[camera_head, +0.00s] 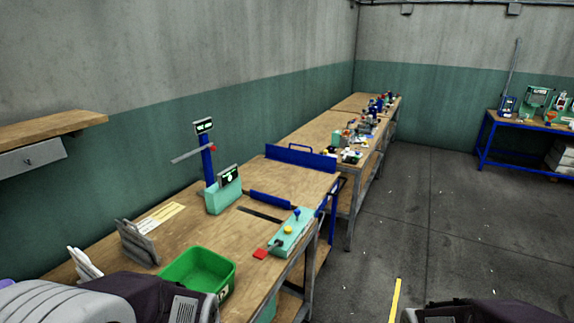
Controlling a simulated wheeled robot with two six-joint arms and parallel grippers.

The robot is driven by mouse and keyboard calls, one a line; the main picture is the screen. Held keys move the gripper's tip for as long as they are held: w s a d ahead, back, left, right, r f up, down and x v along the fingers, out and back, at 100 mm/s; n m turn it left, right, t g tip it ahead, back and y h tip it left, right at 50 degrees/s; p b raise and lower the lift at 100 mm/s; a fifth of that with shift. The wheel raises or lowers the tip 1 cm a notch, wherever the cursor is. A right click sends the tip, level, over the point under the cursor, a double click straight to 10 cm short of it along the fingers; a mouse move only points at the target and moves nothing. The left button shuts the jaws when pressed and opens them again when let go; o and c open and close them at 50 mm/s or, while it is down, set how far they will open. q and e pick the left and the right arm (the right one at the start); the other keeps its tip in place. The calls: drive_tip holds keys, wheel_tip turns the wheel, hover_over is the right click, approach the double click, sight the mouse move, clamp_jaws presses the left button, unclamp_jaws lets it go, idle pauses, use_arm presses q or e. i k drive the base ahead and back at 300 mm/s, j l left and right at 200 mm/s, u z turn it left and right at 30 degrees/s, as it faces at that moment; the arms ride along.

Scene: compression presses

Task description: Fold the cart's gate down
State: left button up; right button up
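A cart (290,178) with a wooden top and blue frame stands at the end of the near workbench. A blue panel (300,157) with a small handle on top stands upright along the cart's far edge. A lower blue bar (270,199) lies at the near side of the cart top, by the bench; I cannot tell which blue part is the gate. Parts of my own arms show at the bottom left and bottom right. Neither gripper is in view, so neither is seen touching the cart.
The near bench holds a green bin (197,275), a teal press with a blue post (208,160), a teal control box (292,233) and grey plates (138,242). Further benches run along the left wall. Open floor (440,210) lies right of the cart.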

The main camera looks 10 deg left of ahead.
sight(321, 161)
drive_tip(key=i+l+z, duration=0.3)
drive_tip(key=i+l, duration=0.2)
drive_tip(key=l, duration=0.15)
drive_tip(key=i+l+z, duration=0.3)
drive_tip(key=i+l, duration=0.2)
drive_tip(key=i+l+z, duration=0.1)
drive_tip(key=i, duration=1.2)
drive_tip(key=i+l, duration=0.2)
drive_tip(key=i, duration=1.05)
drive_tip(key=i+u, duration=0.2)
drive_tip(key=i, duration=0.2)
drive_tip(key=i+l+u, duration=0.25)
drive_tip(key=i, duration=0.2)
drive_tip(key=i+l+u, duration=0.2)
drive_tip(key=i, duration=0.2)
drive_tip(key=i+u, duration=0.15)
drive_tip(key=u, duration=0.3)
drive_tip(key=i+u, duration=0.15)
drive_tip(key=u, duration=0.35)
drive_tip(key=i+u, duration=0.15)
drive_tip(key=u, duration=0.3)
drive_tip(key=i+u, duration=0.15)
drive_tip(key=u, duration=0.35)
drive_tip(key=i+l+u, duration=0.1)
drive_tip(key=u, duration=0.35)
drive_tip(key=k+l, duration=0.05)
drive_tip(key=l, duration=0.05)
